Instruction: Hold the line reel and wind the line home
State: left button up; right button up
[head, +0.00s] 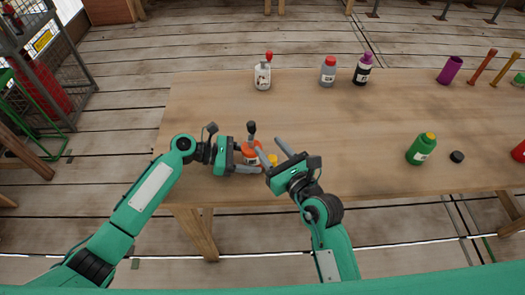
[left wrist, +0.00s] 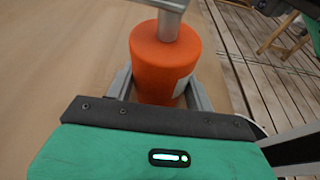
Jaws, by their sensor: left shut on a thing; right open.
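The line reel (head: 251,154) is an orange cylinder with a white label, upright near the table's front left edge. My left gripper (head: 248,156) is shut on it from the left. In the left wrist view the reel (left wrist: 160,60) sits between the two grey fingers, with a grey post and crossbar over its top. A dark knob (head: 251,127) shows just above the reel in the head view. My right gripper (head: 268,145) is open close to the reel's right side, its fingers pointing towards the knob. Whether it touches the crank is unclear. A small yellow part (head: 272,160) shows beside the reel, partly hidden.
The wooden table (head: 330,130) is clear in the middle. A white bottle with a red top (head: 263,76), a grey bottle (head: 328,72) and a dark purple bottle (head: 362,70) stand behind. A green bottle (head: 421,149) and black cap (head: 457,157) are right.

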pick_arm(q)
jog(key=o, duration=0.8)
jog(key=shift+o, duration=0.2)
